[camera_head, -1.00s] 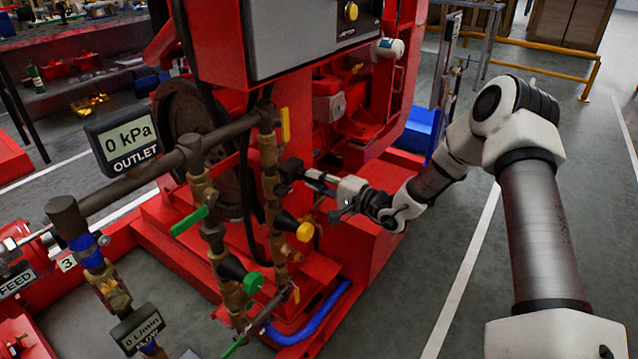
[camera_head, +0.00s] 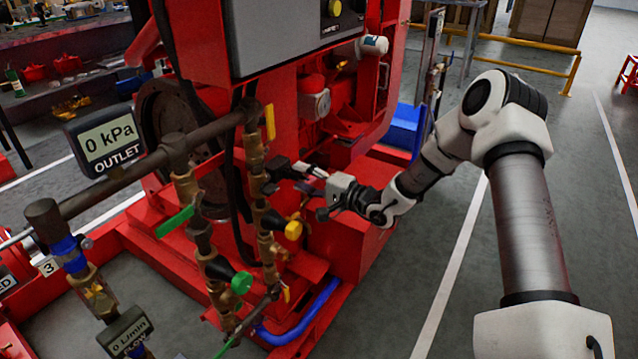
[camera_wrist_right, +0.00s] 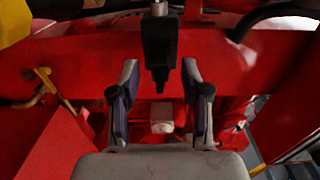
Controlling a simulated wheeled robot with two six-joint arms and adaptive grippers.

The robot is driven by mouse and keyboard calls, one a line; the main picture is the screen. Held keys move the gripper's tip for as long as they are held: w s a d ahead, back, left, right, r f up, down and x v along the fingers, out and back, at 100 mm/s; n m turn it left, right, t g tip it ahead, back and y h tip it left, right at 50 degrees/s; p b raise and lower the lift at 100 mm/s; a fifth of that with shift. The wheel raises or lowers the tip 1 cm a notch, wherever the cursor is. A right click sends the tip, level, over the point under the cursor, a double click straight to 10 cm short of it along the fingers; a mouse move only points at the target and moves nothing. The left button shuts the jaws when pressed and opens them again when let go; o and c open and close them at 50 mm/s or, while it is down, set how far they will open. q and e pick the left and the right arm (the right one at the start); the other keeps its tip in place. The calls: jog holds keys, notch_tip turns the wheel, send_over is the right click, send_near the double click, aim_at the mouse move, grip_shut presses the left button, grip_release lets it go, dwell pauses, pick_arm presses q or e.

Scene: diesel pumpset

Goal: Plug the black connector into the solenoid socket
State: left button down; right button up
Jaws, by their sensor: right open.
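A black block-like part (camera_head: 277,166) sits beside the brass vertical pipe (camera_head: 258,190) in the head view; I take it for the black connector at the solenoid. In the right wrist view the black connector (camera_wrist_right: 160,38) is upper centre, its narrow end pointing back between my fingertips, with a small grey metal piece above it. My right gripper (camera_head: 306,178) is open just right of it; in the wrist view its fingers (camera_wrist_right: 160,82) stand apart on either side, not visibly touching it. The socket is hidden, and I cannot tell how the connector is seated. My left gripper is out of view.
A yellow knob (camera_head: 293,230) and a green knob (camera_head: 242,283) stand out below my right gripper. A green lever (camera_head: 174,221) and the outlet display (camera_head: 104,138) are left. The red pump frame (camera_head: 345,235) lies beneath.

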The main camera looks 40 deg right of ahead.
jog(key=v, duration=1.1)
jog(key=shift+a, duration=0.1)
